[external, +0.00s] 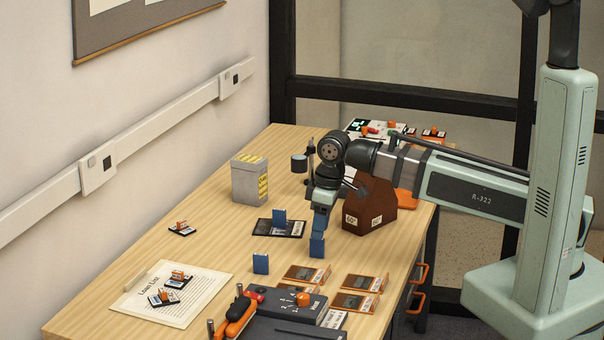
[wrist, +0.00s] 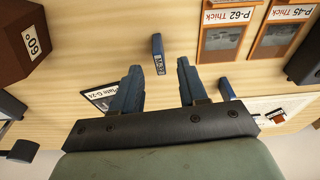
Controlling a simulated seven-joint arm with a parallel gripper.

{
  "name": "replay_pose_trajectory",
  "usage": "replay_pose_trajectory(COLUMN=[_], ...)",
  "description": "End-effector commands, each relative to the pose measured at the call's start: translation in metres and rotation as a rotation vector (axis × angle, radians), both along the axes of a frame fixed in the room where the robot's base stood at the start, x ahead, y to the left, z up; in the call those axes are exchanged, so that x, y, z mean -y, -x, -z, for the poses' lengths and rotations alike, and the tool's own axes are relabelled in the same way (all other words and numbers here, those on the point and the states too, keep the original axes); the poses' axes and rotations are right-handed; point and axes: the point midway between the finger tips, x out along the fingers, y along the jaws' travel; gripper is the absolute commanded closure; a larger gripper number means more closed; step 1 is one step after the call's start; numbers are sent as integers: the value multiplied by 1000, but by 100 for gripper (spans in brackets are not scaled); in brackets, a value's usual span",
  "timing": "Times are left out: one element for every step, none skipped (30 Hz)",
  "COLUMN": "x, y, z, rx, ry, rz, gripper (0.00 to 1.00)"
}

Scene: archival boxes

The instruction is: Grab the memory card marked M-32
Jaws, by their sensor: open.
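Several small blue upright pieces look like memory cards. One (external: 317,246) is just below my gripper (external: 321,224); in the wrist view this piece (wrist: 158,52) shows ahead, between the fingers' lines, with a white label too small to read. A second blue piece (external: 261,264) stands on bare wood to the left, and in the wrist view (wrist: 227,89) it is right of the fingers. A third (external: 279,216) stands at the dark plate (external: 262,229) marked G-24. I cannot read M-32 on any of them. My gripper points down, its blue fingers (wrist: 158,72) apart and empty.
A brown angled block (external: 370,212) stands close behind my gripper. Orange-framed slides (external: 307,275), one marked P-62 Thick (wrist: 224,38), lie in front. A dark device (external: 285,308), a Loan List sheet (external: 190,308) and a grey box (external: 245,180) are also on the table.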

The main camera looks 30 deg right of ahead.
Motion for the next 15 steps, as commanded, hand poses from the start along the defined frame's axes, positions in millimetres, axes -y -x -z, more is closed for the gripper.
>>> replay_pose_trajectory(x=[0,-1,-1,-1,-2,-2,-3,-3,-4,-4,-4,-5,-5,-5,-6], y=[0,-1,-1,-2,-2,-3,-3,-4,-4,-5,-5,-5,-5,-5,-6], z=[4,6,10,13,16,21,24,28,32,35,38,41,43,44,46], rx=[-1,-1,-1,-1,-1,-1,-1,-1,-1,-1,-1,-1,-1,-1,-1], ry=[1,2,2,2,2,2,2,2,2,2,2,2,2,1,1], rz=[0,0,0,0,0,0,0,0,0,0,0,0,0,0,0], gripper=[57,57,57,57,57,57,57,57,57,57,57,57,57,57,57])
